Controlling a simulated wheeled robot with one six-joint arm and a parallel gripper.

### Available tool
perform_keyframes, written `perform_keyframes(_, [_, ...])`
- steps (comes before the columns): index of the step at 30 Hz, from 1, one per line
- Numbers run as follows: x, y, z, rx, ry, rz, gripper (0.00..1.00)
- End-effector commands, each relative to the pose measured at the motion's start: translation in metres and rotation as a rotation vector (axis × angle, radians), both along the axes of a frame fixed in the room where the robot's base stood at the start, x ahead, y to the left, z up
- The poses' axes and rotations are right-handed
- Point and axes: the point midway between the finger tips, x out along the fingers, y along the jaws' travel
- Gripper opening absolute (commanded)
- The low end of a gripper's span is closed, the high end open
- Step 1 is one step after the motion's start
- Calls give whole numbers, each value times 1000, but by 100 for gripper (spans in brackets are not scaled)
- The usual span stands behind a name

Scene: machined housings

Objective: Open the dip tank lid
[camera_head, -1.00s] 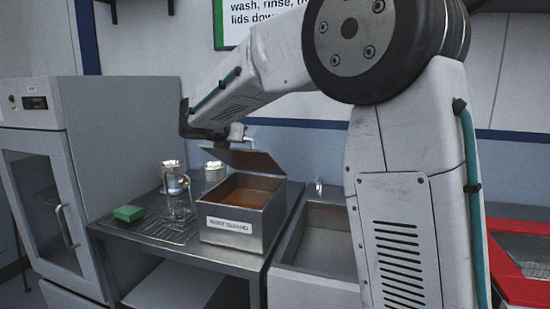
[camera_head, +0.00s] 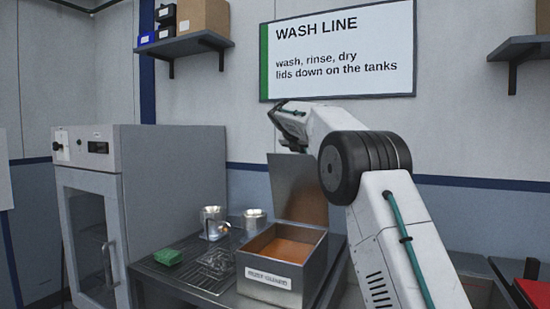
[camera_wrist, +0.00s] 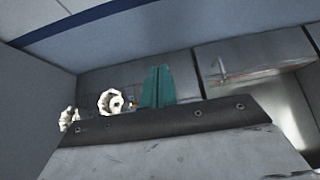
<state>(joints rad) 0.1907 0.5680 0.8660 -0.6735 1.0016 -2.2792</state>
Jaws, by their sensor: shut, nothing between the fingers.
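The dip tank (camera_head: 279,277) is a steel box with a white label on its front, standing on the bench with brown liquid (camera_head: 286,250) inside. Its lid (camera_head: 298,185) stands up nearly vertical at the back right of the tank, leaving the mouth uncovered. My gripper (camera_head: 294,146) is above and just behind the lid's top edge, small and dark in the head view. Whether it touches the lid cannot be told. In the wrist view the teal fingers (camera_wrist: 157,82) are together with nothing between them.
A green block (camera_head: 168,257), a wire basket (camera_head: 215,263) and two metal cups (camera_head: 212,222) (camera_head: 254,219) are left of the tank. A grey cabinet (camera_head: 175,190) stands further left. A shelf (camera_head: 184,44) and a sign (camera_head: 338,52) are on the wall.

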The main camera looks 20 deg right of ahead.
Motion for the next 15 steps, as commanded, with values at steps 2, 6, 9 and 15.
perform_keyframes(2, [3, -33, -2, 0, 0, -22, 0])
perform_keyframes(6, [10, -57, -3, 0, 0, -31, 0])
perform_keyframes(9, [13, -59, -2, -1, -1, -27, 0])
perform_keyframes(15, [15, -51, -2, 0, 0, -19, 0])
